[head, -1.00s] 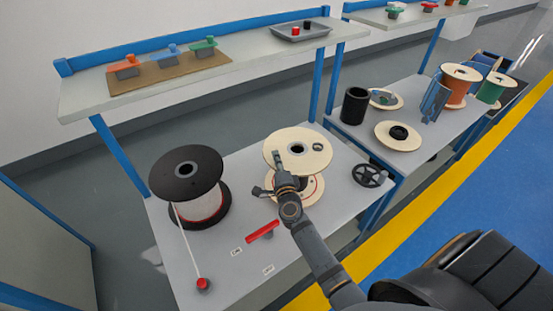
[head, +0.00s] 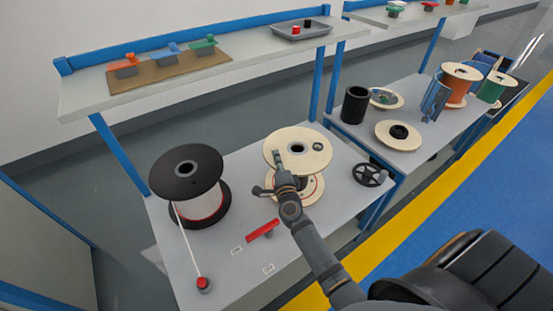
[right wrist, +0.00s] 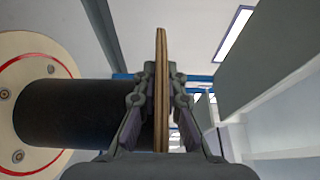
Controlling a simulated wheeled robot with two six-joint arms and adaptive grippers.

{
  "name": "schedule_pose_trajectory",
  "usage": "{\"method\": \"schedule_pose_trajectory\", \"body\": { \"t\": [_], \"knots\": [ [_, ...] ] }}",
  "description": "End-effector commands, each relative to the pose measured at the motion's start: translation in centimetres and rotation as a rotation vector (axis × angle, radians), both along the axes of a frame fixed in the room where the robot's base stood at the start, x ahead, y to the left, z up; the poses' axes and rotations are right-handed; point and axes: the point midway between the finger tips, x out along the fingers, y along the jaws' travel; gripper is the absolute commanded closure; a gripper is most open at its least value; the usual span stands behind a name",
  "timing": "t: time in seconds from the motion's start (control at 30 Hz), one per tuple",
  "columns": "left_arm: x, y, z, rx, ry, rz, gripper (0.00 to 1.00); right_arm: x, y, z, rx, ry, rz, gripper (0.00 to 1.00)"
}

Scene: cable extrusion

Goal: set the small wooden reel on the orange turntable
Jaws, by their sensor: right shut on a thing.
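A wooden reel with a black core stands upright on the near bench. Its pale upper flange (head: 315,146) has a dark centre hole, and its lower flange (head: 312,190) carries a red ring. My right gripper (head: 278,160) is at the near left edge of the upper flange. In the right wrist view my right gripper (right wrist: 161,100) is shut on the flange's thin rim (right wrist: 161,60), with the black core (right wrist: 80,113) and red-ringed flange (right wrist: 40,62) to the left. I cannot pick out an orange turntable. My left gripper is out of view.
A black-flanged reel (head: 187,165) of white cable stands left, its cable running to a red-topped post (head: 203,284). A red bar (head: 262,230) lies in front. A black handwheel (head: 369,174) sits right. The shelf (head: 90,98) runs behind and above the bench.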

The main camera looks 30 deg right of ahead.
Motion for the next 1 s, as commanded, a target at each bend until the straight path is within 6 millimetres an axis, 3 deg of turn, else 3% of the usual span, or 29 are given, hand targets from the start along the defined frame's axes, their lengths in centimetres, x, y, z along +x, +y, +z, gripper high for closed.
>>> {"method": "schedule_pose_trajectory", "body": {
  "t": [0.47, 0.5, 0.57, 0.83, 1.0],
  "knots": [
    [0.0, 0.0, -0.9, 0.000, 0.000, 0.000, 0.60, 0.0, 0.0, -0.9, -0.003, -0.002, 0.000, 1.00],
    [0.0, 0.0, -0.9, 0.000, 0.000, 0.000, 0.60, 0.0, 0.0, -0.8, -0.003, -0.002, 0.000, 0.87],
    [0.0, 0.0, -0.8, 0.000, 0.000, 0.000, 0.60, 0.0, 0.0, -0.8, -0.002, -0.003, 0.000, 0.82],
    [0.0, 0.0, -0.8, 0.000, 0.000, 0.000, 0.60, -0.1, 0.0, -1.1, 0.001, 0.002, 0.000, 0.82],
    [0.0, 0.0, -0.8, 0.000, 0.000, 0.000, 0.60, -1.4, 0.4, -1.1, 0.002, 0.003, 0.000, 0.82]
  ]
}}
